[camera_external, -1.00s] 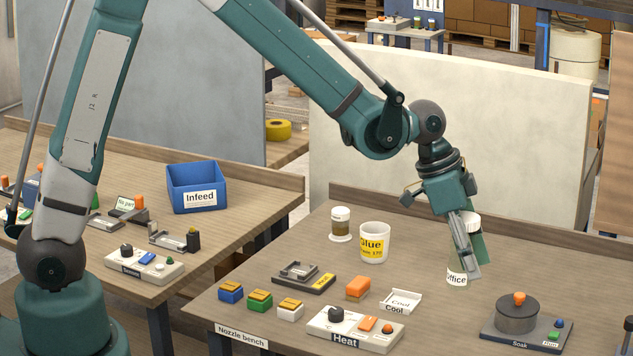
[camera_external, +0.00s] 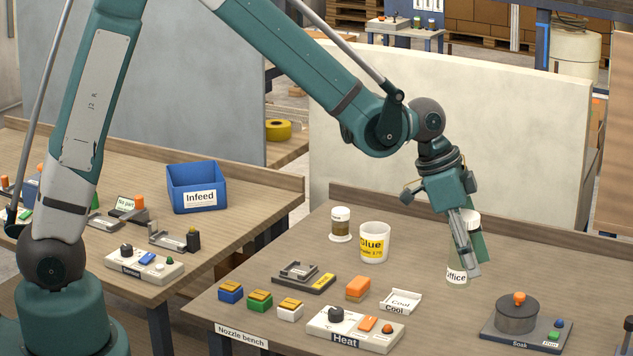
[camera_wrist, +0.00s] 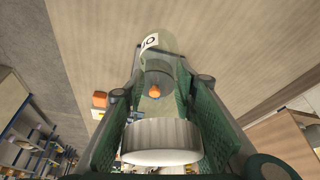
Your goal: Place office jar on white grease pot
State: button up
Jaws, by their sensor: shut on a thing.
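The office jar (camera_external: 457,270) is a clear jar with a white lid and a white label reading "Office". It is at the right of the bench in the external view, and its lid (camera_wrist: 162,142) is close in the wrist view. My gripper (camera_external: 466,250) is shut on the jar, with a finger on each side of its body. I cannot tell whether the jar's base touches the bench. A small white container with a yellow top (camera_external: 290,308) sits at the bench front; no readable label says grease. A white pot labelled "Glue" (camera_external: 372,232) stands left of the jar.
A lidded jar (camera_external: 340,225) stands beside the glue pot. The white Cool tray (camera_external: 401,301), Heat unit (camera_external: 355,330) and Soak unit (camera_external: 517,318) lie towards the front. Blue (camera_external: 231,292) and green (camera_external: 260,300) containers line the front left. The bench behind the jar is clear.

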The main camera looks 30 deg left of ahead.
jog(key=w+a+r+p, duration=0.2)
jog(key=w+a, duration=0.6)
jog(key=a, duration=0.5)
jog(key=w+a+r+p, duration=0.3)
jog(key=w+a, duration=0.6)
jog(key=a, duration=0.4)
jog(key=w+a+r+n+p, duration=0.1)
jog(key=w+a+r+p, duration=0.2)
jog(key=w+a, duration=0.6)
jog(key=a+p, duration=0.1)
jog(key=a, duration=0.4)
jog(key=shift+t, duration=0.4)
jog(key=shift+w+f, duration=0.1)
jog(key=shift+f, duration=2.85)
jog(key=shift+f, duration=2.05)
jog(key=shift+f, duration=0.2)
